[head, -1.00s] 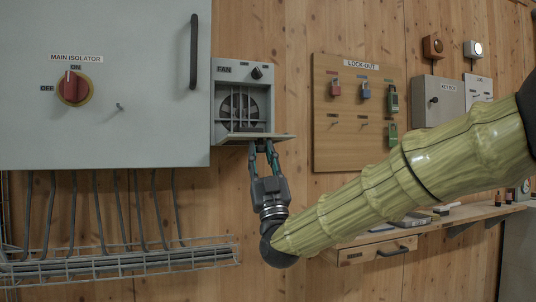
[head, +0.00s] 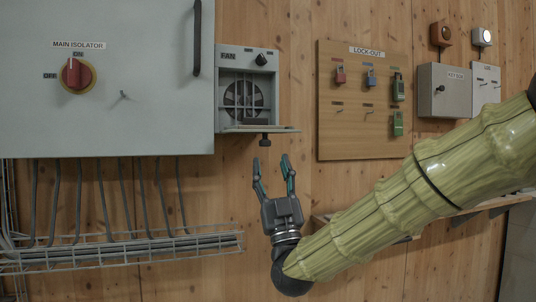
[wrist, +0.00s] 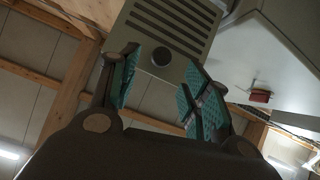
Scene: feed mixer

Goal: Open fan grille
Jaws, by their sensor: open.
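The fan grille (head: 262,130) is folded down to about level at the bottom of the grey fan box (head: 268,88). A dark knob (head: 264,142) hangs from its underside. The fan (head: 242,97) shows in the box opening above it. My gripper (head: 272,174) is open and empty just below the grille and knob, fingers pointing up, apart from both. In the wrist view, the slatted underside of the grille (wrist: 167,25) and its round knob (wrist: 161,56) show beyond the spread fingers of my gripper (wrist: 160,72).
The large grey isolator cabinet (head: 130,125), with its red switch (head: 76,74), stands left of the fan box. A wire cable tray (head: 120,250) runs below it. The lock-out board (head: 350,130) with padlocks is to the right. Bare wood wall lies around my gripper.

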